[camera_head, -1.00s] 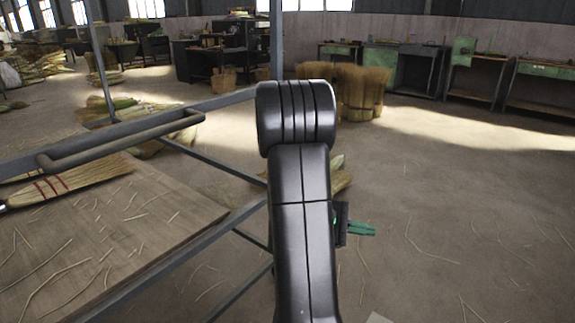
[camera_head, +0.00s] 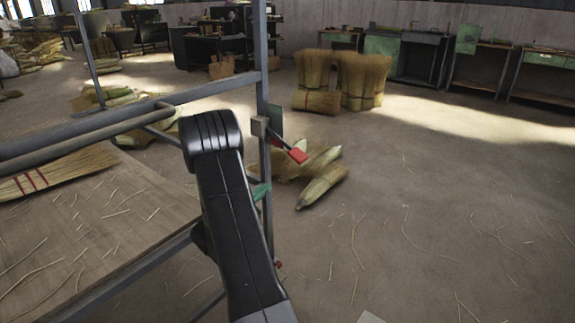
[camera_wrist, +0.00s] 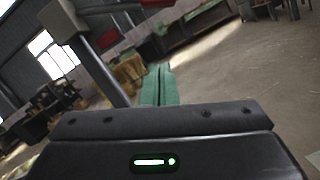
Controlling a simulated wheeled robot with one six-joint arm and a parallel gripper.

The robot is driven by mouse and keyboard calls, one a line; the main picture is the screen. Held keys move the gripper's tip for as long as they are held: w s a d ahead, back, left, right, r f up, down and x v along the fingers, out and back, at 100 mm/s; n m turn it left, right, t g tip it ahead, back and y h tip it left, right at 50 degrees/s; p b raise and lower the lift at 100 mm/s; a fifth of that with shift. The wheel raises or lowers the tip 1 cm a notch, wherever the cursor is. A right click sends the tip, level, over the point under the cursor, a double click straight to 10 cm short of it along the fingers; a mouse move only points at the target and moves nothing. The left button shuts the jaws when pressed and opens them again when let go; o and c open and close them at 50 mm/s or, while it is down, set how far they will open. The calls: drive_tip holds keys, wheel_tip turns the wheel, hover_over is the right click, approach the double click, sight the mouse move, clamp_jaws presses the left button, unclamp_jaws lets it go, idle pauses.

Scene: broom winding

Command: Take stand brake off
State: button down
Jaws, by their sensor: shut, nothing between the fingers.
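The stand is a grey metal frame with a wooden deck (camera_head: 110,225). Its upright post (camera_head: 262,60) carries a small bracket with a red-tipped lever (camera_head: 298,155), which looks like the brake. The lever points right and slants down. In the wrist view a grey box (camera_wrist: 62,20) sits on the post, and a red part (camera_wrist: 155,3) is cut off by the top edge. My gripper (camera_head: 260,191) has green fingers, partly hidden by my arm, just below the lever in the picture. The wrist view shows its fingers (camera_wrist: 159,86) together and empty, apart from the red part.
A grey tubular handle (camera_head: 90,132) runs along the frame's left side. A broom (camera_head: 55,172) and loose straws lie on the deck. Straw bundles (camera_head: 325,178) lie on the floor behind the post. The floor to the right is mostly open. Workbenches line the far wall.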

sight(298, 155)
drive_tip(key=w+d+r+b, duration=0.2)
drive_tip(key=w+d+r, duration=0.4)
drive_tip(key=d, duration=0.2)
drive_tip(key=shift+b, duration=0.4)
drive_tip(key=shift+w+a, duration=0.1)
